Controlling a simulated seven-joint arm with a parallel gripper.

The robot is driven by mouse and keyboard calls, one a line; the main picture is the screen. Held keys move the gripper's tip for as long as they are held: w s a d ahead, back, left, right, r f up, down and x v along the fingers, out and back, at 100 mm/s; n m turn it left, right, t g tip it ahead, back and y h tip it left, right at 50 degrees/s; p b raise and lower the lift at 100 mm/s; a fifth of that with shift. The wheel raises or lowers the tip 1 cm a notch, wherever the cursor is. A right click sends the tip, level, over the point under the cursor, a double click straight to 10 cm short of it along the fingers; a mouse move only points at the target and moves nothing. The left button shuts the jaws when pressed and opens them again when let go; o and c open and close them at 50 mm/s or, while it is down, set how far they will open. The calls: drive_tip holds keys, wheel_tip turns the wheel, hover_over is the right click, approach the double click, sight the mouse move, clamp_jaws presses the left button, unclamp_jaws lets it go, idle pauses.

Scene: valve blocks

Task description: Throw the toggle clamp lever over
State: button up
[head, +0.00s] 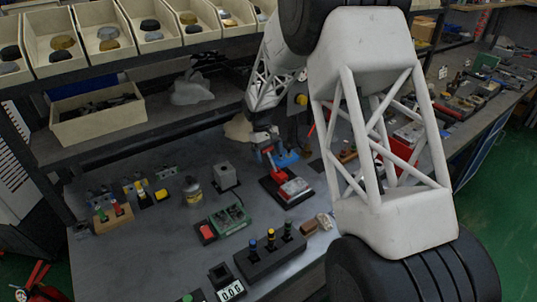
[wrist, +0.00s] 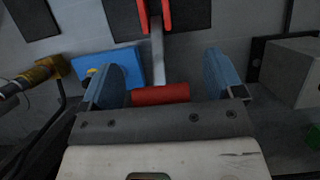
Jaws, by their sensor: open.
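The toggle clamp (head: 287,186) stands on a dark base plate on the bench in the head view, with a red and pale block at its front. In the wrist view its metal lever (wrist: 158,58) runs from a red forked bracket (wrist: 154,14) to a red grip (wrist: 160,95). My gripper (wrist: 163,64) is open, its two blue fingers on either side of the lever and grip with a gap at each side. The grip lies close to my palm; whether they touch I cannot tell. In the head view, the fingertips are hard to make out beside the clamp.
A blue block (wrist: 106,66) lies by the left finger in the wrist view, with a brass fitting (wrist: 38,74) beyond it. A grey block (wrist: 294,72) stands to the right.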

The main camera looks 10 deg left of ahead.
sight(273, 163)
drive_tip(key=shift+f, duration=0.1)
drive_tip(key=shift+c, duration=0.2)
drive_tip(key=c, duration=1.1)
drive_tip(key=shift+s+d, duration=0.1)
drive_tip(key=shift+s+d+r+t+y, duration=0.25)
drive_tip(key=shift+r+t+y, duration=0.15)
drive_tip(key=shift+t+y, duration=0.1)
drive_tip(key=shift+s+d+r+t+y, duration=0.25)
drive_tip(key=shift+s+d+t+y, duration=0.15)
drive_tip(key=shift+t+y, duration=0.3)
drive_tip(key=shift+s+d+r+t+y, duration=0.2)
drive_tip(key=shift+s+d+t+y, duration=0.2)
drive_tip(key=shift+t+y, duration=0.3)
drive_tip(key=shift+s+d+r+t+y, duration=0.1)
drive_tip(key=shift+s+d+t+y, duration=0.3)
drive_tip(key=shift+t+y, duration=0.25)
drive_tip(key=shift+s+d+t+y, duration=0.35)
drive_tip(key=shift+t+y, duration=0.3)
drive_tip(key=shift+s+d, duration=0.15)
drive_tip(key=shift+d, duration=0.05)
drive_tip(key=shift+s+d+t+y, duration=0.1)
drive_tip(key=shift+s+t+y, duration=0.05)
drive_tip(key=shift+t+y, duration=0.25)
